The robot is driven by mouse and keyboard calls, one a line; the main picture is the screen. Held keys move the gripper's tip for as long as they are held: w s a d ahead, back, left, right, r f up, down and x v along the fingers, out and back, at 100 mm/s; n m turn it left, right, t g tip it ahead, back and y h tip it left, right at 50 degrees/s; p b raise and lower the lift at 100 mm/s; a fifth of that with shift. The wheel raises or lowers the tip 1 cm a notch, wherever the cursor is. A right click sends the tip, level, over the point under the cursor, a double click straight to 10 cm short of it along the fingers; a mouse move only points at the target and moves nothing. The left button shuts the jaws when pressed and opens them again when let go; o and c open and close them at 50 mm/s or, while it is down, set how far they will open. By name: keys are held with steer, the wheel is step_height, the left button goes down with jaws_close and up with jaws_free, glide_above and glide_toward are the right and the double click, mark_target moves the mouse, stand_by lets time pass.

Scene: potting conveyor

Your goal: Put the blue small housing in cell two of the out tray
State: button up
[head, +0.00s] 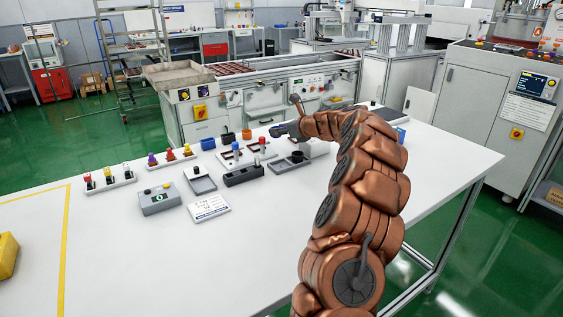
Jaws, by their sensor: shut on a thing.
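My copper arm reaches across the white table, and my gripper (282,130) is small and dark at its far end. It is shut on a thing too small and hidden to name. A blue round cup (208,143) stands on the table, left of my gripper and apart from it; I cannot tell whether it is the small housing. Another blue piece (401,134) shows just right of my arm. A low tray (228,160) with blue and red pieces stands left of and nearer than my gripper. I cannot tell which tray is the out tray, and no cell numbers are readable.
A dark cup (228,138) and an orange cup (246,134) stand near the blue one. A dark block (243,176), a grey button box (159,200), a written card (208,208) and racks of coloured pieces (111,181) lie nearer.

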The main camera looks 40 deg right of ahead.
steer(key=b, duration=0.2)
glide_above(287, 167)
steer(key=w, duration=0.1)
steer(key=shift+a+f, duration=0.1)
steer(key=shift+f, duration=0.4)
step_height(287, 167, down, 4)
steer(key=shift+r, duration=0.15)
steer(key=o, duration=0.6)
steer(key=shift+r, duration=0.1)
steer(key=shift+s+r, duration=0.25)
steer(key=shift+s, duration=0.3)
steer(key=v, duration=1)
steer(key=shift+s+p, duration=0.3)
steer(key=shift+s, duration=0.1)
